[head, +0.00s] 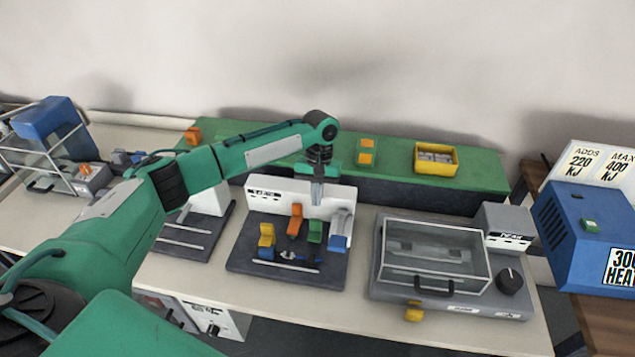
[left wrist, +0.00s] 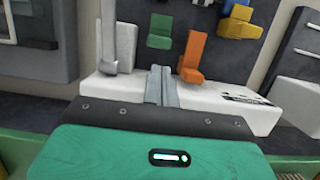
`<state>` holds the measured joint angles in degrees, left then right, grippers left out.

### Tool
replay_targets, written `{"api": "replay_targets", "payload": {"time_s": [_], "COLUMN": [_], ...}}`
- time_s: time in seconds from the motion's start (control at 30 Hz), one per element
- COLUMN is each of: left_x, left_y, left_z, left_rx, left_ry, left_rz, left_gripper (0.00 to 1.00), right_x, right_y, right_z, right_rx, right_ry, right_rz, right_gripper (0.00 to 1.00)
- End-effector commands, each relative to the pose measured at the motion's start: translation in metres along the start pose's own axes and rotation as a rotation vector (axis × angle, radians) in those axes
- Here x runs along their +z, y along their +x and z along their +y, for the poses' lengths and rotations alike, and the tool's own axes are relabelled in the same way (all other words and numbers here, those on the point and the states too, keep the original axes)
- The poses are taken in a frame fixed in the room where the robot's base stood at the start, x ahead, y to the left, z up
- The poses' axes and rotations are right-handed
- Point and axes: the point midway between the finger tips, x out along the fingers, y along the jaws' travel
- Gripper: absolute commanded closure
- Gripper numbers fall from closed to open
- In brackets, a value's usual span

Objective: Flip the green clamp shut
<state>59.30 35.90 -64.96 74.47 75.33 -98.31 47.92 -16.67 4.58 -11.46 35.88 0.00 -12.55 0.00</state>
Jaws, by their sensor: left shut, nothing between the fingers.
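The green clamp (head: 315,231) stands on the dark base plate of the middle fixture, between the orange clamp (head: 295,219) and the blue clamp (head: 337,243). Its handle looks raised. In the left wrist view the green clamp (left wrist: 160,32) shows beyond the fingertips, a little left of them, apart from them. My left gripper (head: 317,201) points down over the white block at the fixture's back, behind and above the green clamp. Its fingers are together and empty, as the left wrist view (left wrist: 162,70) also shows. My right gripper is in neither view.
The yellow clamp (head: 266,238) stands at the left of the same plate (head: 250,271). A grey machine with a clear lid (head: 430,252) is to the right. A green shelf (head: 470,170) with a yellow bin (head: 436,169) runs behind. The orange clamp stands close beside the green one.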

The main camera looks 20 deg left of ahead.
Motion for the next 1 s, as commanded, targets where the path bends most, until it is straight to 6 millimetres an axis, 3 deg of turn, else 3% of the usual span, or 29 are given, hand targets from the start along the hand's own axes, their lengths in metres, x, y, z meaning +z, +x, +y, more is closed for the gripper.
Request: {"api": "replay_targets", "payload": {"time_s": [0.3,0.73,1.0], "left_x": [0.001,0.001,0.027], "left_y": [0.038,0.041,0.043], "left_z": [0.001,0.001,0.000], "left_rx": [0.000,0.000,-0.002], "left_ry": [0.000,0.001,0.002], "left_rz": [-0.001,0.000,-0.004], "left_gripper": [1.00,1.00,1.00], "right_x": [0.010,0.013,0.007], "right_y": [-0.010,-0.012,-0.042], "right_z": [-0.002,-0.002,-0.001], "right_rx": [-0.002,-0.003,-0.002], "right_ry": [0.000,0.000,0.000], "right_rz": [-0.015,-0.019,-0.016], "right_gripper": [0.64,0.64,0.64]}}
